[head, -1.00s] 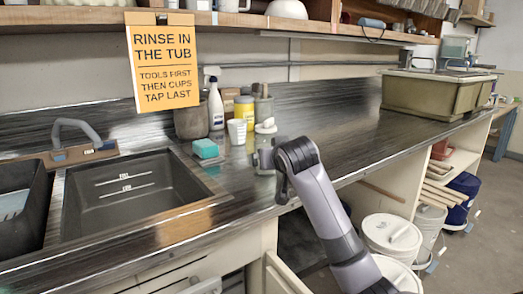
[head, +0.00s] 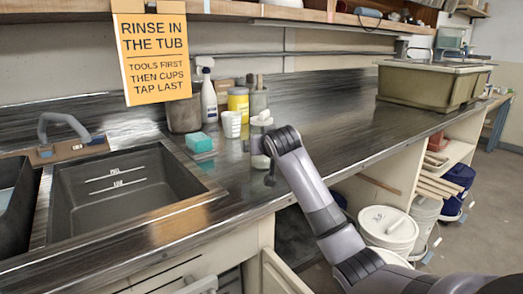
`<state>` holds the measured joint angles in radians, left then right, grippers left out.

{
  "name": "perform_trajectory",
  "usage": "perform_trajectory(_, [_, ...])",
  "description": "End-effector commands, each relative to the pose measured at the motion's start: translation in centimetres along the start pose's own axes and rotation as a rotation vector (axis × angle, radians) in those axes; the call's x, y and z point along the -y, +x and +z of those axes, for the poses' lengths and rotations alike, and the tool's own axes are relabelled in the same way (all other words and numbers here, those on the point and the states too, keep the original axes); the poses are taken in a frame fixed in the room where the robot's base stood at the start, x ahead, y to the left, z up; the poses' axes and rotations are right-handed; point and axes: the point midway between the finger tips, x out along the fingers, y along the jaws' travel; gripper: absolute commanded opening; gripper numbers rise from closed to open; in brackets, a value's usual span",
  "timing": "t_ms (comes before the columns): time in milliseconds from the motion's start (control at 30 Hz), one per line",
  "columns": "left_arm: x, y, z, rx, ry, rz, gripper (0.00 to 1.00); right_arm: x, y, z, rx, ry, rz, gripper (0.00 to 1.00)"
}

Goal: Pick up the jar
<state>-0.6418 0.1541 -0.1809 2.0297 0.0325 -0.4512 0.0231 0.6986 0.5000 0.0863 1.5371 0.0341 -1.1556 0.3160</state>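A jar with a pale lid (head: 262,120) stands on the dark counter, right of the white cups. Its greyish body is partly hidden by the end of my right arm. My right gripper (head: 262,160) is at the jar's lower front, seen small and from behind. Its fingers are mostly hidden by the wrist, so I cannot tell whether they touch or close on the jar. A yellow jar (head: 238,103) stands farther back. My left gripper is not in view.
A sponge (head: 199,142), white cups (head: 232,124), a spray bottle (head: 208,100) and a grey container (head: 259,98) stand nearby. The sink (head: 125,190) is left. The counter right of the jar is clear up to the large tub (head: 425,87).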

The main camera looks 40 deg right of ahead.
Motion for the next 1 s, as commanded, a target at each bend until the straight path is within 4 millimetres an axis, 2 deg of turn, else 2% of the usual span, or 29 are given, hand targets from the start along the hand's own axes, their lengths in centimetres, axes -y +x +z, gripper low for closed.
perform_trajectory(367, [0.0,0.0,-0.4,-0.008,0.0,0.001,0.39,0.0,0.7,0.0,0.0,-0.001,0.0,0.98])
perform_trajectory(500, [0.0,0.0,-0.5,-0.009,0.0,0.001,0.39,0.0,0.6,0.0,0.0,-0.001,0.0,0.53])
perform_trajectory(600, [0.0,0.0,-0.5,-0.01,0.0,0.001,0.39,0.0,0.6,0.0,0.0,-0.001,0.0,0.23])
perform_trajectory(867, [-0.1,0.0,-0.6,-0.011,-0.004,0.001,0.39,0.0,0.5,-0.3,-0.006,0.0,-0.001,0.24])
perform_trajectory(1000, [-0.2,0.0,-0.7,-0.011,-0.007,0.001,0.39,0.0,0.2,-1.1,-0.008,0.001,-0.001,0.24])
